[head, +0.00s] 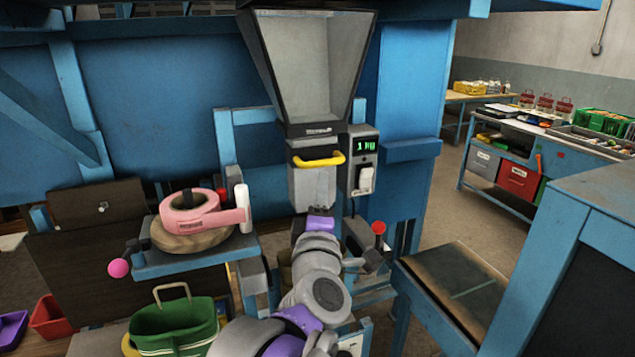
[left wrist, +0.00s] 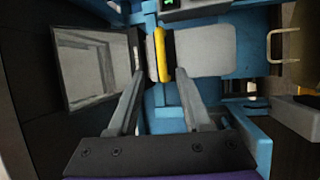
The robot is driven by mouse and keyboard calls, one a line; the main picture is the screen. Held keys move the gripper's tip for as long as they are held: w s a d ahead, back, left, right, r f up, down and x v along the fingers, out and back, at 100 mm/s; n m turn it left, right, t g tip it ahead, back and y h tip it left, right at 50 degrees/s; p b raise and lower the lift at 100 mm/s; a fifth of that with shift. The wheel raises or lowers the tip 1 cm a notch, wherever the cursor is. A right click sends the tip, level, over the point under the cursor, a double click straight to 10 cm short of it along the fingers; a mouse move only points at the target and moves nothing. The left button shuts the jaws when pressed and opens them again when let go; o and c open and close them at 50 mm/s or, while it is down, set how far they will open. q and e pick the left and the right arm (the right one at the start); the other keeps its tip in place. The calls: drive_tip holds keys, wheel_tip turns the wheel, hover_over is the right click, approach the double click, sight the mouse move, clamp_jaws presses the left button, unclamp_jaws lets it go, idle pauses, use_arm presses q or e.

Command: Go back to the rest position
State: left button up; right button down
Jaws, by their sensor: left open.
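My left arm comes up from the bottom of the head view, and its left gripper (head: 318,214) is in front of the lower part of the filling machine, below the yellow handle (head: 319,160). In the left wrist view the two fingers of this gripper (left wrist: 162,78) stand wide apart with nothing between them. The yellow handle (left wrist: 161,55) shows beyond the fingertips, apart from them as far as I can tell. My right gripper is in neither view.
A grey hopper (head: 308,65) sits above the handle, with a green display (head: 366,146) beside it. At left, a small blue shelf holds a pink tape roll (head: 190,213). A green bag (head: 174,322) stands below. A blue-framed bench (head: 450,290) stands close at right.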

use_arm(q)
drive_tip(key=s+a+f+m+g, duration=0.4)
drive_tip(key=s+a+f, duration=0.3)
drive_tip(key=f, duration=0.5)
drive_tip(key=s+a+f+m+g+y, duration=0.1)
drive_tip(key=s+a+f+m+g, duration=0.4)
drive_tip(key=s+f, duration=0.5)
drive_tip(key=s+a+f+m+g+y, duration=0.1)
drive_tip(key=s+a+f+m+g, duration=0.4)
drive_tip(key=s+a+f, duration=0.4)
wheel_tip(320, 180, down, 8)
drive_tip(key=shift+s+r+m, duration=0.25)
drive_tip(key=shift+s+m, duration=0.05)
drive_tip(key=shift+m, duration=0.5)
